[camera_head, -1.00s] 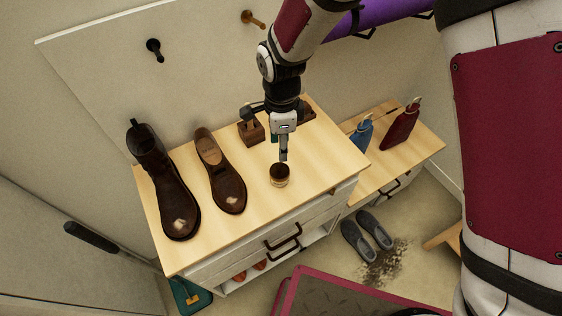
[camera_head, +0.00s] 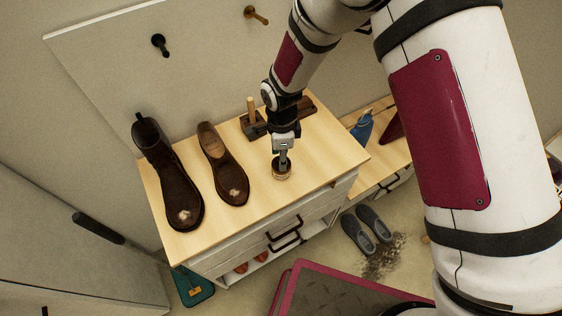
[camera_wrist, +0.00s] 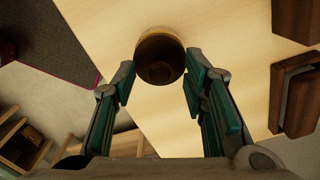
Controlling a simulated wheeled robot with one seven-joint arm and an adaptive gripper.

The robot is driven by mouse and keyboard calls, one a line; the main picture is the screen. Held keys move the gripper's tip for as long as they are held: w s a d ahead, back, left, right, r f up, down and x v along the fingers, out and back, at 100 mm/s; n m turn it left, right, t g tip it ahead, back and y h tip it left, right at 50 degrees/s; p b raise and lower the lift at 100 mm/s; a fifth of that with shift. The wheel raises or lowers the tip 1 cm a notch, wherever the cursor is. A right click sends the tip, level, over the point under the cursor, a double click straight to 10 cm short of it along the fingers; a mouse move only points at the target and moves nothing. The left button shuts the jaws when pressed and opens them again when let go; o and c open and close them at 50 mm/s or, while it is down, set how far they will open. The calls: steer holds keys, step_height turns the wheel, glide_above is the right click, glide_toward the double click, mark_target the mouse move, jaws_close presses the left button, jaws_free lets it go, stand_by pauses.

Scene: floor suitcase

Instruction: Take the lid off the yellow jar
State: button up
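A small round jar (camera_head: 281,172) with a tan-yellow side and a dark brown top stands upright on the wooden cabinet top. It also shows in the wrist view (camera_wrist: 160,48), at the upper middle, as a brown disc with a golden rim. I cannot tell the lid's edge from the jar's body. My gripper (camera_head: 283,160) points down right over the jar. In the wrist view my gripper (camera_wrist: 158,76) is open, with green-padded fingers on either side of the jar's near part. The right finger is very close to the jar; contact is unclear.
A brown boot (camera_head: 168,180) and a brown shoe (camera_head: 224,170) stand left of the jar. A blue bottle (camera_head: 362,127) stands on the lower bench to the right. The cabinet top in front of the jar is bare.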

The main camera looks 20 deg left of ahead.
jaws_close()
steer(key=shift+r, duration=0.15)
